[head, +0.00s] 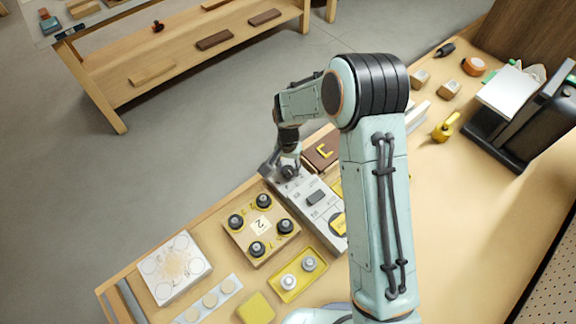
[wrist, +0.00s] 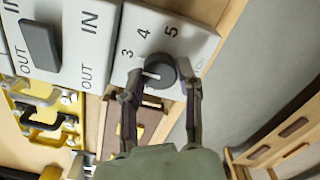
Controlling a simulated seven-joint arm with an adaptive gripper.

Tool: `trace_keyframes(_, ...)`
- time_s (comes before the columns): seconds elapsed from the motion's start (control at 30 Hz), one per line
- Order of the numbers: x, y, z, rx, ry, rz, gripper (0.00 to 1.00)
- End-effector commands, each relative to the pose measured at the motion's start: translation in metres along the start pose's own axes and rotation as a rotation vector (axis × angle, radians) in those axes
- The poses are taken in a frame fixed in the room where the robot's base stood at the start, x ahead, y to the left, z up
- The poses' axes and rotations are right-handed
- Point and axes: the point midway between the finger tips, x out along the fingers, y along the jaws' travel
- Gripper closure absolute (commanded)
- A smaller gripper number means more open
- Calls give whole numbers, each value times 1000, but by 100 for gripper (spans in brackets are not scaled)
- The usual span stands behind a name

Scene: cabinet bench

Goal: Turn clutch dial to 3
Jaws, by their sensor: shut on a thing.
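The clutch dial (wrist: 160,72) is a round black knob on a pale grey panel (wrist: 200,42), with the numerals 3, 4 and 5 printed around it. Its white pointer line points left, a little below the 3. Any lower numerals are hidden behind my finger. My gripper (wrist: 161,80) is shut on the dial, with one finger on its left side and one on its right. In the head view my gripper (head: 284,168) is at the far end of the grey control panel (head: 312,196), where the dial is largely covered.
Beside the panel are a yellowish board with black knobs (head: 261,225), a yellow tray (head: 299,275) and a white plate with circles (head: 174,268). A brown block with a yellow mark (head: 322,150) lies close behind my gripper. A black machine (head: 525,115) stands at the right.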

Motion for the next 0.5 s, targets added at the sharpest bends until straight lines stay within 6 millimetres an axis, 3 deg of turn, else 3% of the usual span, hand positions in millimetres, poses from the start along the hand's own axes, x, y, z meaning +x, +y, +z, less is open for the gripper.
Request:
trace_keyframes(0.2,1,0,1,-1,-2,1,100)
trace_keyframes(0.23,1,0,1,-1,-2,1,57)
trace_keyframes(0.3,1,0,1,-1,-2,1,40)
trace_keyframes(0.5,0,0,0,-1,-1,0,40)
